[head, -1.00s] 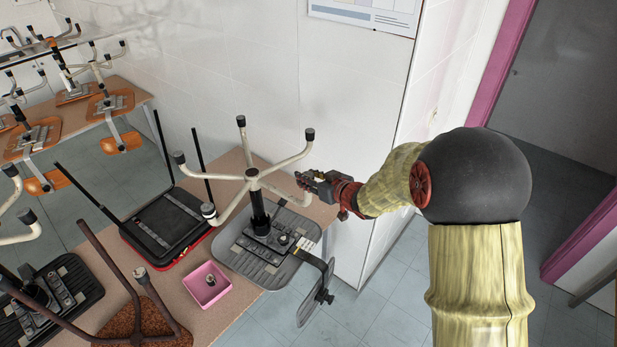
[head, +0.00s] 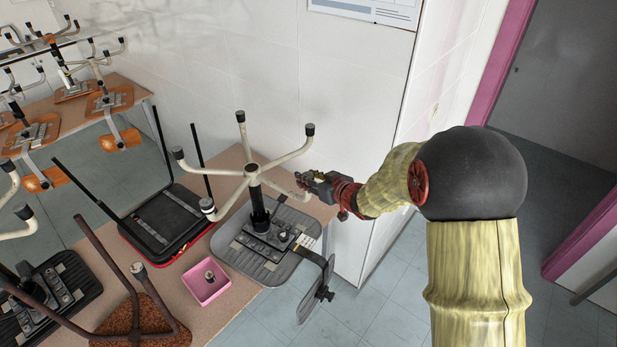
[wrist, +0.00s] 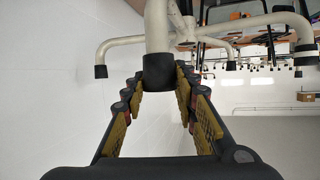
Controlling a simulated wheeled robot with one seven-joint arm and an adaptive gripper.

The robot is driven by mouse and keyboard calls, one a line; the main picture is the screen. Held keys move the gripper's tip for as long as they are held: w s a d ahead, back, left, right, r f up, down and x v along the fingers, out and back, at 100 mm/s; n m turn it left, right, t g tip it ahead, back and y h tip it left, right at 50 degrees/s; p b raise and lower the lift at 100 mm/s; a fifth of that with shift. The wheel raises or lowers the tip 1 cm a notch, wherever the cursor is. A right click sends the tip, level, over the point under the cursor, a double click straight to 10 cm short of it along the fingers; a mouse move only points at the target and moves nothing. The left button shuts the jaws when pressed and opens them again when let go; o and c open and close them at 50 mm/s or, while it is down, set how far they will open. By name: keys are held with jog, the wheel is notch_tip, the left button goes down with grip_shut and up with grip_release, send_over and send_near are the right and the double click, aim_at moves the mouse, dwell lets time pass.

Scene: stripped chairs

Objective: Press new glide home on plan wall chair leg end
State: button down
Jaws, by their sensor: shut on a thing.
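An upturned grey chair with a cream five-armed base (head: 252,171) stands on the table below the wall plan (head: 366,12). Several of its leg ends carry black caps. My gripper (head: 303,183) is at the right-hand leg end, which its fingers hide in the head view. In the wrist view a black glide (wrist: 158,73) sits at the end of a cream leg (wrist: 157,28), in line with it. My gripper (wrist: 160,82) is shut on this glide, with a finger on each side. Whether the glide is fully seated I cannot tell.
A pink box (head: 206,283) with a small part inside stands on the table (head: 188,271). A black upturned chair (head: 165,222) and a brown one (head: 140,310) stand to the left. The tiled wall (head: 250,75) is close behind. Open floor (head: 385,300) lies to the right.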

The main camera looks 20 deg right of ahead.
jog(key=shift+f+b, duration=0.65)
jog(key=shift+f, duration=0.3)
jog(key=shift+f, duration=0.15)
jog(key=c, duration=1.4)
grip_release()
jog(key=shift+o, duration=0.4)
